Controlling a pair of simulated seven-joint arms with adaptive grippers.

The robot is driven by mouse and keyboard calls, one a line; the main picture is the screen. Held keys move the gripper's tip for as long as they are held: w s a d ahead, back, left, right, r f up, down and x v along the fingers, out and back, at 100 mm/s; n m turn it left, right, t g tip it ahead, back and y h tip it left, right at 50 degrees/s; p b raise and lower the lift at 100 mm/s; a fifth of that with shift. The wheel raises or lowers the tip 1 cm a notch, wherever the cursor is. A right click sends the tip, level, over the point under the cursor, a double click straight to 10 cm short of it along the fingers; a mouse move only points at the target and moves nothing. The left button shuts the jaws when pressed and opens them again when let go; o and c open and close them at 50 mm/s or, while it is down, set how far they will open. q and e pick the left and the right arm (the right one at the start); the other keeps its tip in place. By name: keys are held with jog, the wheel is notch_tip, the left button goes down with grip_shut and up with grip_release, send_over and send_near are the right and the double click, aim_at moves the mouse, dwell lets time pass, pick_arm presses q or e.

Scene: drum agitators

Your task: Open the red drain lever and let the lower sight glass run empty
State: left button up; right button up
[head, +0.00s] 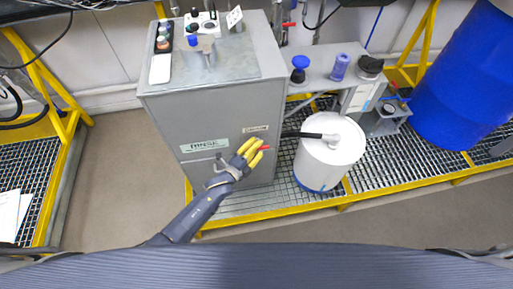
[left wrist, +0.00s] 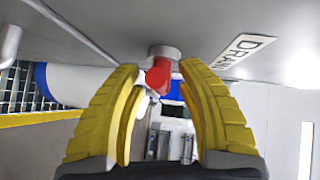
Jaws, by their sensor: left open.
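The red drain lever (left wrist: 159,76) sticks out of a round grey boss on the cabinet face in the left wrist view, beside a label reading DRAIN (left wrist: 243,56). In the head view its red tip (head: 265,148) shows just right of my left gripper (head: 250,151). My left gripper, with yellow fingers, also fills the left wrist view (left wrist: 160,103). It is open, with the lever between or just beyond its fingertips; I cannot tell if they touch. The grey cabinet (head: 215,121) stands upright. I cannot make out the lower sight glass. My right gripper is not in view.
A white drum (head: 325,168) with a black hose stands right of the cabinet on yellow-edged grating (head: 255,202). A blue barrel (head: 465,80) is at the far right. Bottles and a white tray (head: 160,69) sit on the cabinet top. The floor in front is clear.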

pick_arm(q)
jog(key=shift+c, duration=0.5)
grip_shut()
jog(key=shift+f+n+t+h, duration=0.1)
jog(key=shift+n+t+h, duration=0.6)
jog(key=shift+n+t, duration=0.25)
jog(key=shift+n+t+h, duration=0.4)
jog(key=shift+n+t, duration=0.85)
jog(key=shift+n, duration=0.6)
jog(key=shift+o, duration=0.5)
grip_release()
